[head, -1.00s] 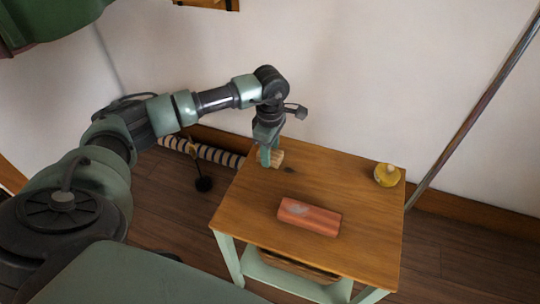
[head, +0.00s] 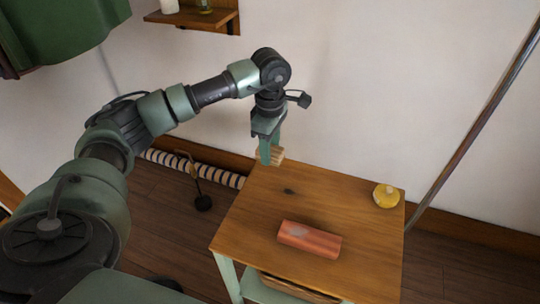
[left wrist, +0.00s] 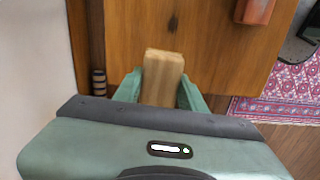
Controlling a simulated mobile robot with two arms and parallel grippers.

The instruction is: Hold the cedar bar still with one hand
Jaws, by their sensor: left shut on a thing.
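The cedar bar (head: 309,239), a reddish block with a pale patch on its top left, lies flat on the wooden table (head: 335,197). Its end also shows at the top of the left wrist view (left wrist: 256,10). My left gripper (head: 268,157) is over the table's back left corner, apart from the bar. It is shut on a pale wooden block (left wrist: 162,78), which sits between its two green fingers in the left wrist view. The fingers partly hide this block in the head view. Nothing touches the cedar bar except the table. My right gripper is out of view.
A small yellow jar (head: 386,196) stands at the table's back right corner. A slanted metal pole (head: 475,124) rises beside the table. A wall shelf (head: 196,17) is at the top. The tabletop around the bar is clear.

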